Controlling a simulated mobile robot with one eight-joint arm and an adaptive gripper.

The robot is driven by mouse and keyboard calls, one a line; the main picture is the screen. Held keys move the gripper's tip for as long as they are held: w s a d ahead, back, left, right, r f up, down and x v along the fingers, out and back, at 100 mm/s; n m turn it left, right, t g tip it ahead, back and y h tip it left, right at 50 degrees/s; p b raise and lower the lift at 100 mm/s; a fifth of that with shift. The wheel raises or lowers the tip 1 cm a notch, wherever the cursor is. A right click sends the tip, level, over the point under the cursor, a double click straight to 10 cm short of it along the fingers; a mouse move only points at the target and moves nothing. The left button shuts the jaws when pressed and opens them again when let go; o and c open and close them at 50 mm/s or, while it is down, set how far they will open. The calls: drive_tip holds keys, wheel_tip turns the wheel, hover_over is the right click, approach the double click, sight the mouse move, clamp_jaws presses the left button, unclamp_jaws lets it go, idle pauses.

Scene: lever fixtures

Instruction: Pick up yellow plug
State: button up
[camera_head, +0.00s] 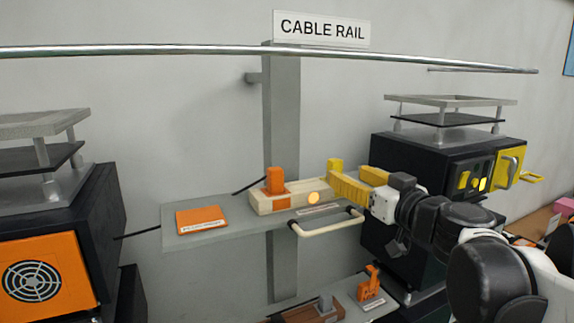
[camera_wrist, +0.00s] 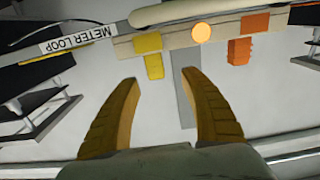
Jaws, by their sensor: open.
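The yellow plug (camera_head: 335,165) stands upright at the right end of a cream block (camera_head: 292,200) on the grey shelf. In the wrist view the yellow plug (camera_wrist: 154,65) juts from the block, which appears inverted there. My gripper (camera_head: 350,180) is open and empty at the right end of the block, close to the plug. In the wrist view my gripper (camera_wrist: 158,79) has its fingertips spread just short of the plug, which lies between their lines. Contact is not visible. The head view partly hides the plug's lower part behind a finger.
An orange plug (camera_head: 275,180) stands on the same block, with a round orange light (camera_head: 313,198) between the plugs. A cream handle (camera_head: 325,225) runs along the shelf's front. A black cabinet with yellow panels (camera_head: 475,178) stands right. A metal rail (camera_head: 200,50) crosses above.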

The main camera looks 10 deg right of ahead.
sight(338, 167)
drive_tip(key=shift+w+a+r, duration=0.1)
drive_tip(key=shift+w+r, duration=0.05)
drive_tip(key=shift+w, duration=0.55)
drive_tip(key=x, duration=0.2)
drive_tip(key=p+x, duration=0.1)
drive_tip(key=x, duration=0.1)
drive_tip(key=p+x, duration=0.1)
drive_tip(key=x, duration=0.1)
drive_tip(key=shift+w+d, duration=0.1)
drive_tip(key=shift+d, duration=0.2)
drive_tip(key=shift+c, duration=0.5)
clamp_jaws()
